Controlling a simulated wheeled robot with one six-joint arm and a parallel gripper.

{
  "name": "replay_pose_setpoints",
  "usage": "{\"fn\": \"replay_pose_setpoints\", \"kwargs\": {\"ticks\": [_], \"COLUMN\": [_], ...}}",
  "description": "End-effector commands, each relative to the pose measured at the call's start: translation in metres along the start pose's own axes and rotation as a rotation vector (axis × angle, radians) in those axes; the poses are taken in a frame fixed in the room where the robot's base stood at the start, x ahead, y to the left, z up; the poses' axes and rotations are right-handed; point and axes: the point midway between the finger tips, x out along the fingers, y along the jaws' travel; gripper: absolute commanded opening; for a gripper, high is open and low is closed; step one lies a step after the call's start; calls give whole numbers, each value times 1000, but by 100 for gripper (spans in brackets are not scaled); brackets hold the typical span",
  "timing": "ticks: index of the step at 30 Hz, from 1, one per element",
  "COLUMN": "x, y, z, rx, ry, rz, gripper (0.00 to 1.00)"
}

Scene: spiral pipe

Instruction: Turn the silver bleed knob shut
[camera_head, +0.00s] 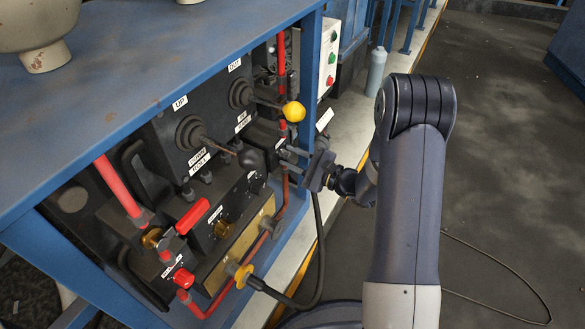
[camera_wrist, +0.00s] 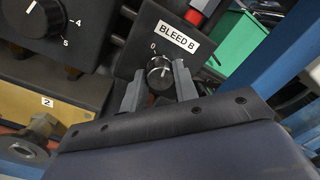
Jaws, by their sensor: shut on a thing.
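The lower rim of the knob is partly hidden by the fingers and wrist. In the body camera view my gripper (camera_head: 286,158) reaches in from the right to the panel's right side, and I cannot make out the knob there.
A red handle (camera_head: 192,216) and a blue bench frame (camera_head: 165,100) are to the left. Open floor lies right.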

Motion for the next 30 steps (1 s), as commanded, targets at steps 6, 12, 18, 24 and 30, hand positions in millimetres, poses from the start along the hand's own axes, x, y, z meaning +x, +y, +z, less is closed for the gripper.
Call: {"fn": "replay_pose_setpoints", "kwargs": {"ticks": [6, 12, 18, 24, 30], "x": [0, 0, 0, 0, 0], "y": [5, 3, 2, 1, 0], "z": [-5, -3, -2, -1, -1], "rx": [-205, -363, -479, -548, -577], "ry": [-10, -17, -21, -24, -26], "rz": [1, 4, 5, 7, 7], "gripper": [5, 5, 5, 5, 5]}}
